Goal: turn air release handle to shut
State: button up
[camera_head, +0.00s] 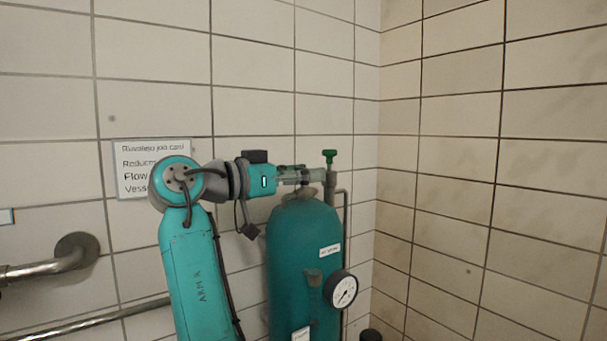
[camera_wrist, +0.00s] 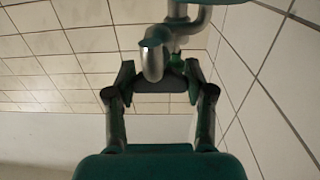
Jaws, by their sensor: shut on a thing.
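The air release handle (camera_head: 329,157) is a small green piece at the top of a grey valve pipe (camera_head: 330,183), beside the top of a teal vessel (camera_head: 300,245). In the wrist view, a bit of green (camera_wrist: 178,66) shows just behind the bent metal pipe (camera_wrist: 153,60). My gripper (camera_head: 316,175) reaches in from the left, level with the valve and just below the green top. In the wrist view, my gripper (camera_wrist: 160,80) has its fingers either side of the handle area and is shut on it. The contact itself is partly hidden, and the handle's angle is unclear.
A round pressure gauge (camera_head: 342,290) is on the vessel's front right. A thin pipe (camera_head: 346,225) runs down beside the vessel. A white text card (camera_head: 140,160) is on the tiled wall behind my arm. Metal pipes (camera_head: 40,268) run at lower left. The right wall is bare.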

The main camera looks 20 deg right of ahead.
jog(key=o, duration=1.2)
jog(key=v, duration=1.2)
jog(key=shift+s, duration=0.1)
